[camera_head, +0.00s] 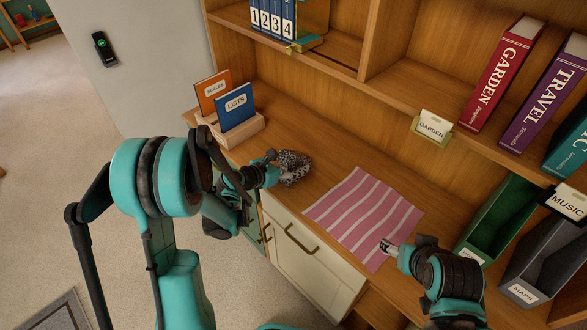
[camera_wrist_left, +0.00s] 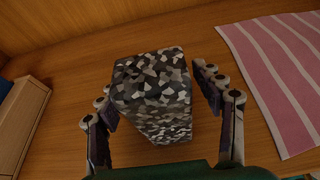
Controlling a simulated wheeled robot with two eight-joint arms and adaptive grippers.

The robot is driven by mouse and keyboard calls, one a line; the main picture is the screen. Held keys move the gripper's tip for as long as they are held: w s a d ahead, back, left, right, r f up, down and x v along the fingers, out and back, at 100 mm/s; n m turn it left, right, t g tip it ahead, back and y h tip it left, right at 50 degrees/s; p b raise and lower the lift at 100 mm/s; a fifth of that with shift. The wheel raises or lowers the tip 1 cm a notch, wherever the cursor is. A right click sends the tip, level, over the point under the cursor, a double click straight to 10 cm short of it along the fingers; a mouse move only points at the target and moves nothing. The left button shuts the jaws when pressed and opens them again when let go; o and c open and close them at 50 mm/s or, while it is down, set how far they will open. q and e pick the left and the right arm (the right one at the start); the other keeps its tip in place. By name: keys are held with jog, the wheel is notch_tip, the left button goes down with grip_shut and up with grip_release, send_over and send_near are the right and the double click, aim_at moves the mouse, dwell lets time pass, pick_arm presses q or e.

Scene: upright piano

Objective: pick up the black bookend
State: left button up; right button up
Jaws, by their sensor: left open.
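The black bookend (camera_head: 293,166) appears to be the blocky piece speckled in black, grey and white on the wooden desk top. It fills the middle of the left wrist view (camera_wrist_left: 152,90). My left gripper (camera_head: 272,168) is open, with one finger on each side of the block in the left wrist view. A narrow gap shows at the right finger; the left finger is close to the block's side. My right gripper (camera_head: 389,247) is over the lower edge of the pink striped cloth, away from the block; its jaw opening is unclear.
A wooden holder (camera_head: 240,131) with orange and blue books stands left of the block. The pink striped cloth (camera_head: 365,212) lies to its right. Green (camera_head: 500,219) and grey (camera_head: 543,255) file boxes stand at the right. A shelf with binders (camera_head: 502,70) hangs above.

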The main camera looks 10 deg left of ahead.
pick_arm(q)
jog(key=shift+w+d+f, duration=0.1)
jog(key=shift+w, duration=0.1)
grip_shut()
